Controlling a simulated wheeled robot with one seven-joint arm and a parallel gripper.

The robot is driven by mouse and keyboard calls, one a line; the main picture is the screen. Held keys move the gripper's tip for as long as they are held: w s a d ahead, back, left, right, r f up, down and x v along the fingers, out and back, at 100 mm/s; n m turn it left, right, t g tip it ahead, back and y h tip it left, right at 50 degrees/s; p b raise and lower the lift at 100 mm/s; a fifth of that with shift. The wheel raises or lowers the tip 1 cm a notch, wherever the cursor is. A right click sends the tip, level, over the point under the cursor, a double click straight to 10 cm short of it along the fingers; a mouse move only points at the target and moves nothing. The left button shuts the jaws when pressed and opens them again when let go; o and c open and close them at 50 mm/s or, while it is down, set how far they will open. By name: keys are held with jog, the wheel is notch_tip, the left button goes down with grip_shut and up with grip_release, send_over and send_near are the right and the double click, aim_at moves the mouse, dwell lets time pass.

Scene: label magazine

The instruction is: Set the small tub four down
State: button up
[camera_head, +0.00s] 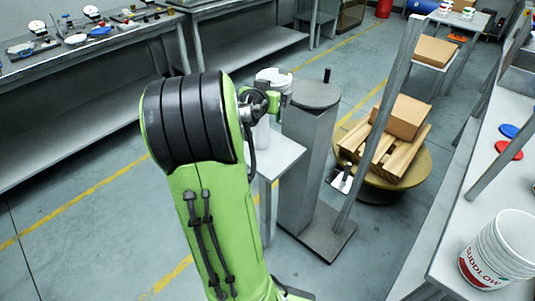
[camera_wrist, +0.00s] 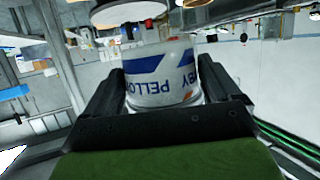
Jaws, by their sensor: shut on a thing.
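A white tub with blue lettering and blue patches (camera_wrist: 160,78) is between the two fingers of my gripper (camera_wrist: 163,92) in the wrist view. My gripper is shut on it, one finger at each side. In the head view my gripper (camera_head: 272,97) is beyond my green arm, which partly hides it. The white tub (camera_head: 272,76) shows at the gripper, above the small pale table (camera_head: 284,156). A white upright shape (camera_head: 263,133) shows below the gripper; I cannot tell what it is. Whether the held tub touches anything is hidden.
A grey post with a round top (camera_head: 315,93) stands close right of the gripper. A round stand (camera_head: 418,178) holds a cardboard box (camera_head: 401,116). Stacked white tubs (camera_head: 500,250) stand on the right-hand bench (camera_head: 468,211). A cluttered bench (camera_head: 110,42) lines the left.

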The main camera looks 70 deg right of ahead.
aim_at(270, 165)
notch_tip(270, 165, down, 24)
jog(key=b, duration=0.7)
jog(key=shift+f+b, duration=0.1)
jog(key=shift+b, duration=0.2)
jog(key=shift+f, duration=0.15)
jog(key=o, duration=0.9)
